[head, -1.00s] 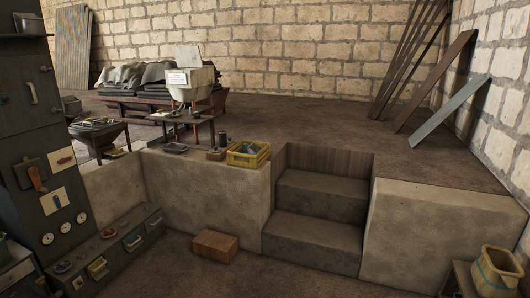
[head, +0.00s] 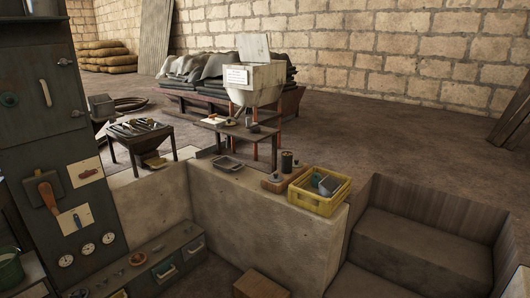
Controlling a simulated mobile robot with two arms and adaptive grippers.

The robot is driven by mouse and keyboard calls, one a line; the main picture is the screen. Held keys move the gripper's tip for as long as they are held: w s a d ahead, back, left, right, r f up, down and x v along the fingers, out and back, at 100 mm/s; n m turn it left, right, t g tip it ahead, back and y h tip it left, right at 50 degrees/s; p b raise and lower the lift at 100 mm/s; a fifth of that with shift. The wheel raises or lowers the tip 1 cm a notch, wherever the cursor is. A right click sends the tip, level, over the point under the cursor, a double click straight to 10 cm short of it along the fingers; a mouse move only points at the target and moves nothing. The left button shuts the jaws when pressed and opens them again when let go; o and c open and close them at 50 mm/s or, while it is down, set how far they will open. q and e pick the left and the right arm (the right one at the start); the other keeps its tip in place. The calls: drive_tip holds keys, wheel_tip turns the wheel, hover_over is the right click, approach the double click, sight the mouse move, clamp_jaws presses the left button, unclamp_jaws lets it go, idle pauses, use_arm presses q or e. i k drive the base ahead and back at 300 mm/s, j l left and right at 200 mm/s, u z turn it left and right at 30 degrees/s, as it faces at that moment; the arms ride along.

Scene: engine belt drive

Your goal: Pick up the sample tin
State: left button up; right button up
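No thing is marked as the sample tin, and I cannot tell for sure which one it is. A smaller tin-like item (head: 255,127) sits on the low table (head: 262,135) below the pale hopper. Neither of my grippers is in view, and nothing is seen to touch these things.
The yellow crate (head: 321,205) with grey items in it stands on the ledge's right end. A shallow tray (head: 227,164) lies on the ledge. Steps (head: 425,250) lead up at right. A tall dark cabinet (head: 35,130) blocks the left. A brown box (head: 261,285) lies below.

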sight(287, 157)
drive_tip(key=i+j+u, duration=0.1)
drive_tip(key=i+u, duration=0.25)
drive_tip(key=i, duration=0.75)
